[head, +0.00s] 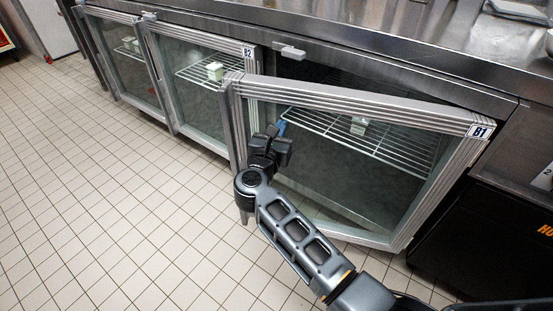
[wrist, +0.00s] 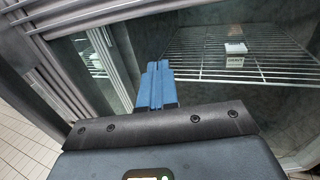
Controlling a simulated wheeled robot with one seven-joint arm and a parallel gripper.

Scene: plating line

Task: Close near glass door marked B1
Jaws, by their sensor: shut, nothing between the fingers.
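The near glass door marked B1 (head: 468,128) stands partly open in the head view. Its left side stands out from the cabinet, leaving a dark gap above its top rail. The B1 label is at its upper right corner. My gripper (head: 281,127) is in front of its glass, close to the left frame post. In the wrist view, the blue fingertips (wrist: 158,82) are together with nothing between them. A ridged metal frame (wrist: 65,65) is left of them, and glass lies behind. I cannot tell whether the fingertips touch the door.
The glass door marked B2 (head: 205,45) is to the left and looks shut. The steel counter (head: 400,40) runs above. The tiled floor (head: 100,190) at left is clear.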

